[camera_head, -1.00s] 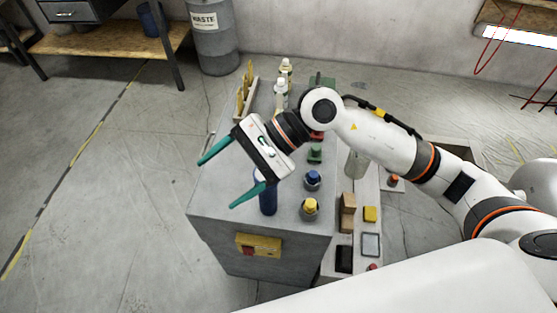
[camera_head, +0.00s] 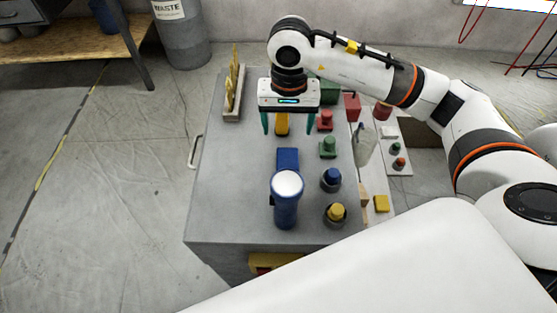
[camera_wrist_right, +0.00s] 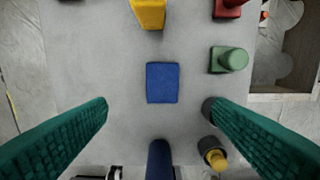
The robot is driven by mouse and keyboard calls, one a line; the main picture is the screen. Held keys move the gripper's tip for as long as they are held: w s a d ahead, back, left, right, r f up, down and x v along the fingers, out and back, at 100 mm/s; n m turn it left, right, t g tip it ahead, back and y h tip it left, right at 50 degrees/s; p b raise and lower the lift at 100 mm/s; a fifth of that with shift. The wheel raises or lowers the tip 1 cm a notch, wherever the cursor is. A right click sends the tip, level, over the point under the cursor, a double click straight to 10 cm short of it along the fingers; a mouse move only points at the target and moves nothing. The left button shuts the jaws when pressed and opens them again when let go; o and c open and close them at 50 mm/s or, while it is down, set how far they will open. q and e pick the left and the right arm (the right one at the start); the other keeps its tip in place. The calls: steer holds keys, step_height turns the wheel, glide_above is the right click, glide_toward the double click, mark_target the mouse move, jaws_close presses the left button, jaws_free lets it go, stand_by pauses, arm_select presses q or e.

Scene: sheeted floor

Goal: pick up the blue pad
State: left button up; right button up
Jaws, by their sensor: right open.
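The blue pad (camera_head: 288,158) lies flat on the grey top of the cabinet (camera_head: 225,185), just behind a blue cylinder with a white top. In the right wrist view the pad (camera_wrist_right: 162,82) is a dark blue rectangle near the middle, with bare surface around it. My right gripper (camera_head: 287,127) is open and points down, above and behind the pad in the head view. In the wrist view its green fingers (camera_wrist_right: 160,105) stand wide on either side with nothing between them; the pad is slightly beyond the fingertips. My left gripper is not in view.
The blue cylinder (camera_head: 286,205) stands close in front of the pad. A yellow block (camera_wrist_right: 149,12) lies behind it. A green knob (camera_wrist_right: 229,60), a blue knob (camera_head: 331,178) and a yellow knob (camera_head: 336,212) stand to the right. A rack (camera_head: 233,95) is back left. The left top is clear.

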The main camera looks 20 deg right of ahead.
glide_above(288, 158)
steer(key=f, duration=0.7)
steer(key=shift+w+a+f, duration=0.3)
steer(key=shift+f, duration=0.05)
steer(key=f, duration=0.3)
steer(key=f+p, duration=0.1)
steer(key=shift+s+d+f, duration=0.15)
steer(key=shift+s+d, duration=0.1)
steer(key=shift+s, duration=0.15)
steer(key=shift+w+f, duration=0.1)
steer(key=shift+f, duration=0.25)
steer(key=shift+c, duration=0.3)
steer(key=c, duration=1)
steer(key=shift+r, duration=0.1)
step_height(288, 158, up, 10)
steer(key=shift+f, duration=0.1)
